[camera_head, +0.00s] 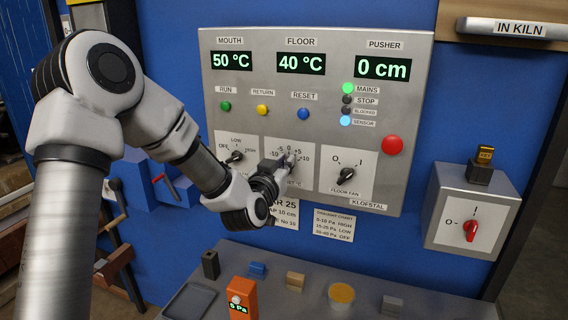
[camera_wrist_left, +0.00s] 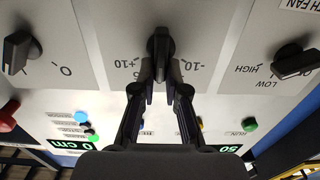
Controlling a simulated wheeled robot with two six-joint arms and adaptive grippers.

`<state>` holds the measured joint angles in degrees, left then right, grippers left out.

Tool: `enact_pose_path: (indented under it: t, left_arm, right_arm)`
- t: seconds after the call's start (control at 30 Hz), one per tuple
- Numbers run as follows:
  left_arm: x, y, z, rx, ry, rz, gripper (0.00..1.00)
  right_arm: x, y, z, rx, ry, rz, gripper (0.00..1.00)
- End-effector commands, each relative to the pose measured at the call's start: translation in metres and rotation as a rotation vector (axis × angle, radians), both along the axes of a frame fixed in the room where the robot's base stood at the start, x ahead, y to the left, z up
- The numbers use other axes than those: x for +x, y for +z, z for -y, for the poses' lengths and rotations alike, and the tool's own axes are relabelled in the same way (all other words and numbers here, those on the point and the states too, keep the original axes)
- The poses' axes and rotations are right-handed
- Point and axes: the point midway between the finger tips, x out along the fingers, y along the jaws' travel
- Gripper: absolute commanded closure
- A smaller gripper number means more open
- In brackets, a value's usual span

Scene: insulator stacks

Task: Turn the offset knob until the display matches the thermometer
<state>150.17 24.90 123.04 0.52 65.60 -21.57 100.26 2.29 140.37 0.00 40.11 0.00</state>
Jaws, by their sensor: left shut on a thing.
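The offset knob (camera_wrist_left: 159,45) is a dark lever knob on a white plate with a scale from -10 to +10, in the middle of the grey control panel (camera_head: 420,100). My left gripper (camera_wrist_left: 160,88) is shut on the knob, one finger on each side. In the head view my left gripper (camera_head: 283,166) covers much of the knob, and its exact setting is hard to read. The MOUTH display (camera_head: 232,61) shows 50 °C and the FLOOR display (camera_head: 302,64) shows 40 °C. My right gripper is not in view.
The LOW/HIGH knob (camera_head: 235,156) and the floor fan knob (camera_head: 345,175) flank the offset knob closely. A red knob box (camera_head: 470,231) is at the right. Below, a grey bench (camera_head: 330,265) holds small blocks and an orange meter (camera_head: 243,298) in Pa.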

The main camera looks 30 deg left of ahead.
Motion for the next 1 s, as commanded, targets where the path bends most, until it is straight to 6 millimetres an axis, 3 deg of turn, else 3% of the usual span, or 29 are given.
enact_pose_path:
  t: [0.27,1.0]
  left_arm:
    - [0.000,-0.003,-0.001,-0.060,0.000,0.011,1.00]
    - [-0.002,-0.006,-0.008,-0.476,-0.001,0.109,1.00]
  right_arm:
    - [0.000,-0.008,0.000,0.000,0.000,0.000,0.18]
    - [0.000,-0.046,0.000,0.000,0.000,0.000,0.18]
